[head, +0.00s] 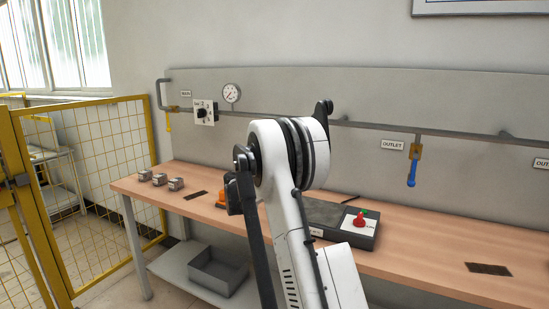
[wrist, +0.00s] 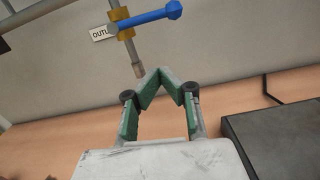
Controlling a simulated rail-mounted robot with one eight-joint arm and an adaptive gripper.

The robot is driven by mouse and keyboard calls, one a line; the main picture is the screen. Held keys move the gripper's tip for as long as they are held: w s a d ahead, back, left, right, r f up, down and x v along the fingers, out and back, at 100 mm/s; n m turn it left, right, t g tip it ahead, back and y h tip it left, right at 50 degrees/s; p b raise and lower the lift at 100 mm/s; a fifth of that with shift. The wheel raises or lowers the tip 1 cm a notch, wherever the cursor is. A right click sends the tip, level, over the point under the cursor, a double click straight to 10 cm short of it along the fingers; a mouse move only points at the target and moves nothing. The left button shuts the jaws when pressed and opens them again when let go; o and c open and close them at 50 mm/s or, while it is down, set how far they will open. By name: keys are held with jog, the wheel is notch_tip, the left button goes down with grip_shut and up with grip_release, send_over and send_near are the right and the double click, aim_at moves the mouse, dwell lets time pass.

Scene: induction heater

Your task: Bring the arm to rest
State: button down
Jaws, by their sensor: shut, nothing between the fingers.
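My gripper (wrist: 160,76) shows in the wrist view. Its green-padded fingers meet at the tips, with nothing held between them. It is in the air in front of the bench and back panel. In the head view my white arm rises in the middle of the picture and is bent at the top. The gripper cannot be made out there.
The wooden bench (head: 440,268) carries a dark heater unit (head: 335,240) with a red knob (head: 359,220), and several small metal blocks (head: 160,179). A blue-handled valve (head: 411,175) hangs from the wall pipe. A blue valve handle (wrist: 146,19) lies beyond my fingertips. Yellow fencing (head: 95,140) stands left.

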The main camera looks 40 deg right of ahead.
jog(key=shift+s+a+f, duration=0.1)
jog(key=shift+s+a, duration=0.05)
jog(key=shift+a, duration=0.35)
jog(key=s+a+r+m+y, duration=0.3)
jog(key=s+a+m+y, duration=0.15)
jog(key=s+a, duration=0.5)
jog(key=s+a+r+m+y, duration=0.25)
jog(key=s+a+m, duration=0.35)
jog(key=a, duration=0.7)
jog(key=s+a+f+m+y, duration=0.3)
jog(key=s+a+f, duration=0.1)
jog(key=s+a, duration=0.5)
jog(key=s+a+f+m+y, duration=0.4)
jog(key=s+a, duration=0.5)
jog(key=s+a+f+m+y, duration=0.3)
jog(key=s+a+f, duration=0.1)
jog(key=s+a, duration=0.5)
jog(key=shift+a+m+p, duration=0.35)
jog(key=shift+r, duration=0.1)
